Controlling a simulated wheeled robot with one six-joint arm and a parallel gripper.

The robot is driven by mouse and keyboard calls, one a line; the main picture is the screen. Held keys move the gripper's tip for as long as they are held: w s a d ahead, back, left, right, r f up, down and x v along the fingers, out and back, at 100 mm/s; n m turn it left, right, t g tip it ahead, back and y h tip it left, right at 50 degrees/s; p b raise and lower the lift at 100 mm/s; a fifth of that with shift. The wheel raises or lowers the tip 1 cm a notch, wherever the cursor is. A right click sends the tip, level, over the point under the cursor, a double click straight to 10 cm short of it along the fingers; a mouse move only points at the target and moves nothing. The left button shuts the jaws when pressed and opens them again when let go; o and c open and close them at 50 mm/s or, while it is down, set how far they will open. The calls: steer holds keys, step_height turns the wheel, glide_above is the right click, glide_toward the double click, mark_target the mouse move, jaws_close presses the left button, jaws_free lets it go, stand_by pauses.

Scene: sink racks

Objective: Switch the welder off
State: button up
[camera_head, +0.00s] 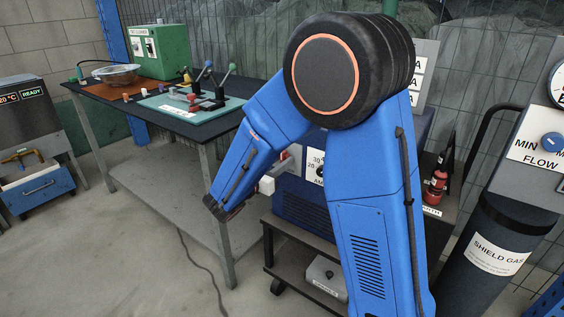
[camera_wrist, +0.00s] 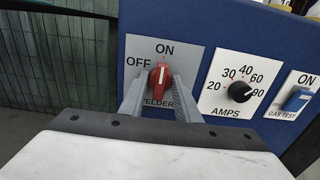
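The welder is a blue cabinet (camera_wrist: 135,50) with a front panel. My gripper (camera_wrist: 161,86) has one finger on each side of the switch. The fingers look apart, with narrow gaps beside the switch; contact is not clear. In the head view the welder (camera_head: 300,205) stands on a cart, partly hidden behind my blue arm, and the fingers cannot be made out.
Right of the switch are a black AMPS knob (camera_wrist: 240,92) and a blue GAS TEST switch (camera_wrist: 297,101). A workbench (camera_head: 160,112) with a green box (camera_head: 160,50) is at the left.

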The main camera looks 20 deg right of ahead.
mark_target(281, 160)
steer(key=n, duration=1)
steer(key=o, duration=0.8)
steer(key=shift+v, duration=2.5)
